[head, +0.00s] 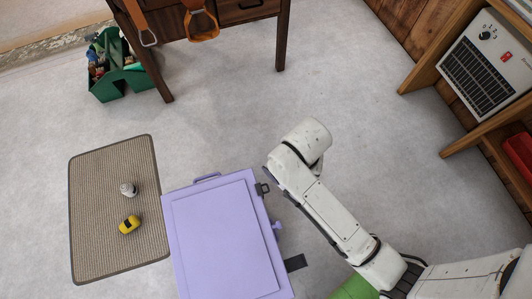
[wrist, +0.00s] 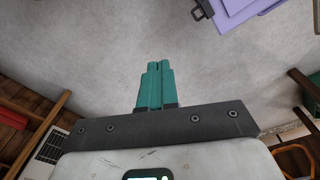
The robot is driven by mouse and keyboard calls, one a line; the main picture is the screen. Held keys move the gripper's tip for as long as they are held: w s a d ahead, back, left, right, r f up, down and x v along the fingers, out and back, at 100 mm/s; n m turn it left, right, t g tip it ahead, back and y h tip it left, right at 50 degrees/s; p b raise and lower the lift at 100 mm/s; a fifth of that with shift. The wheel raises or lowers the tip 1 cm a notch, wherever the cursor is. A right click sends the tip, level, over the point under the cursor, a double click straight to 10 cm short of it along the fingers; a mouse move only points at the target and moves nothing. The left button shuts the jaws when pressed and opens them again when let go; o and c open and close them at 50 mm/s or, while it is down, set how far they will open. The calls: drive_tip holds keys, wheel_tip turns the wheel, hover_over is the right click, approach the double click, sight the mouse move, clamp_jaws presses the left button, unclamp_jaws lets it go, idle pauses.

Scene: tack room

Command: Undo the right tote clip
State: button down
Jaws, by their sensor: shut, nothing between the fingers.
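The purple tote (head: 222,240) lies on the floor with its lid (head: 225,235) facing up; its near end is cut off by the picture edge. Along its right side are a dark clip (head: 262,188) near the far corner, a small purple latch-like part (head: 277,225) and a dark flap (head: 295,263) lower down. I cannot tell whether they are fastened. In the wrist view, a corner of the tote (wrist: 235,12) shows at the upper right, with a dark clip (wrist: 197,10). My gripper (wrist: 156,66) has teal fingers, shut and empty over bare floor, apart from the tote. My arm hides it in the head view.
A woven mat (head: 100,220) left of the tote holds a yellow item (head: 129,225) and a small white item (head: 128,189). A green caddy (head: 118,85) stands by a wooden table (head: 240,12). A shelf with a heater-like box (head: 485,65) is at right. Floor between is clear.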

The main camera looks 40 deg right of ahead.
drive_tip(key=w+a+f+m+b, duration=0.3)
drive_tip(key=w+f+m+b, duration=0.1)
drive_tip(key=f+m+b, duration=0.1)
drive_tip(key=w+a+f+m+h+b, duration=0.1)
drive_tip(key=w+a+f+m+b, duration=0.3)
drive_tip(key=f, duration=0.5)
drive_tip(key=w+m+b, duration=0.1)
drive_tip(key=m+b, duration=0.1)
drive_tip(key=m, duration=0.1)
drive_tip(key=shift+w+f+g, duration=0.15)
drive_tip(key=shift+w+g, duration=0.15)
drive_tip(key=shift+g, duration=0.1)
drive_tip(key=shift+f, duration=0.15)
drive_tip(key=b, duration=0.7)
approach(267, 186)
wheel_tip(267, 186, down, 7)
drive_tip(key=s, duration=0.1)
drive_tip(key=shift+d, duration=0.45)
drive_tip(key=shift+s+p, duration=0.1)
drive_tip(key=shift+p, duration=0.3)
